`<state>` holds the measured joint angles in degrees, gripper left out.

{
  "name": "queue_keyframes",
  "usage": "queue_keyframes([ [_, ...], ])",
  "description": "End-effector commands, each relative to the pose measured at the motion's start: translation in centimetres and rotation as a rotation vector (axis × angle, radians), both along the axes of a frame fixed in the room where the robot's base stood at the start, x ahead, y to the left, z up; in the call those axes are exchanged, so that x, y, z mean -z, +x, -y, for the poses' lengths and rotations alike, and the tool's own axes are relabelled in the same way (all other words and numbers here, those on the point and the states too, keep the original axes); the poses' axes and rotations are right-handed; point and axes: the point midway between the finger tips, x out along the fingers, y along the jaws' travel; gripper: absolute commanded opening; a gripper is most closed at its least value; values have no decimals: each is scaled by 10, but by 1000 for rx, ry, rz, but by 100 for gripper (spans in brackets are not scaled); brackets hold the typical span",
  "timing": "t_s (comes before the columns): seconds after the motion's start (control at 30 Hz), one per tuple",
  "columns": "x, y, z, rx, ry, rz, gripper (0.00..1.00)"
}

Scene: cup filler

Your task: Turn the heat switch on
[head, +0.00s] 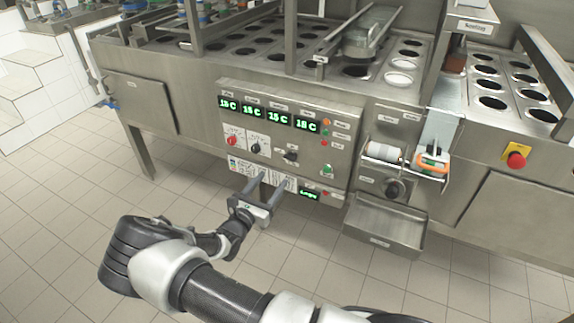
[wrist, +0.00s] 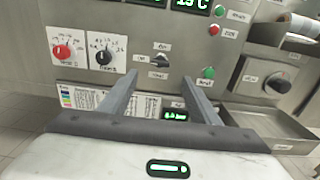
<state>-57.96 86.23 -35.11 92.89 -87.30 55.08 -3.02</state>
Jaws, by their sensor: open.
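The control panel (head: 290,140) faces me on the front of the steel machine. A small black turn switch (head: 291,156) sits low on it, right of a red knob (head: 232,140) and a black knob (head: 254,147). In the wrist view the black switch (wrist: 161,59) has small labels around it, too small to read surely, so I cannot tell which control is the heat switch. My gripper (head: 273,182) is open and empty, its fingers pointing at the lower panel. In the wrist view the fingertips (wrist: 160,79) lie just below the black switch, apparently apart from it.
A green button (wrist: 208,72) is close to the right fingertip. Green temperature displays (head: 280,115) run along the panel top. A steel tray (head: 385,222) juts out at the right, below a round black knob (head: 394,188). A red emergency button (head: 516,160) is farther right.

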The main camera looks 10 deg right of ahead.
Motion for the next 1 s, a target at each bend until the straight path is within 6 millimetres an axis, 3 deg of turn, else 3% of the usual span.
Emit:
queue_keyframes([
  [0.3, 2, 57, 42, 3, 2, 3, 56],
  [0.5, 1, 81, 59, 2, 2, 1, 56],
  [0.97, 0, 91, 66, 0, 1, 1, 56],
  [1.0, 0, 91, 66, 0, 1, 1, 50],
])
